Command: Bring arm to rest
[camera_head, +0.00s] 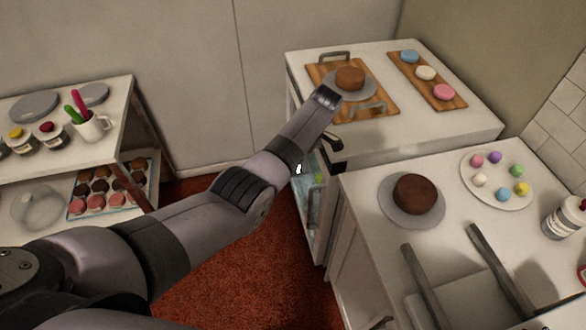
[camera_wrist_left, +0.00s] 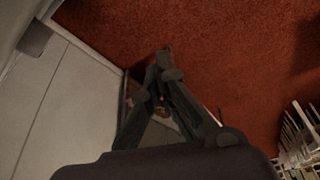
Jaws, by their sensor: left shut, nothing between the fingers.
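My left arm reaches in from the left across the head view, over the gap between the counters. Its gripper (camera_head: 330,148) is partly hidden behind the wrist, near the front edge of the back counter. In the left wrist view the left gripper (camera_wrist_left: 164,62) points at the red floor, with its fingers together and nothing between them. My right gripper is not in view.
The back counter (camera_head: 430,132) holds boards with a brown cake and coloured cakes. The right counter (camera_head: 350,190) holds another brown cake (camera_head: 415,193), a plate of macarons and two dark bars. A shelf unit (camera_head: 120,118) stands left. Red floor (camera_head: 240,265) lies between.

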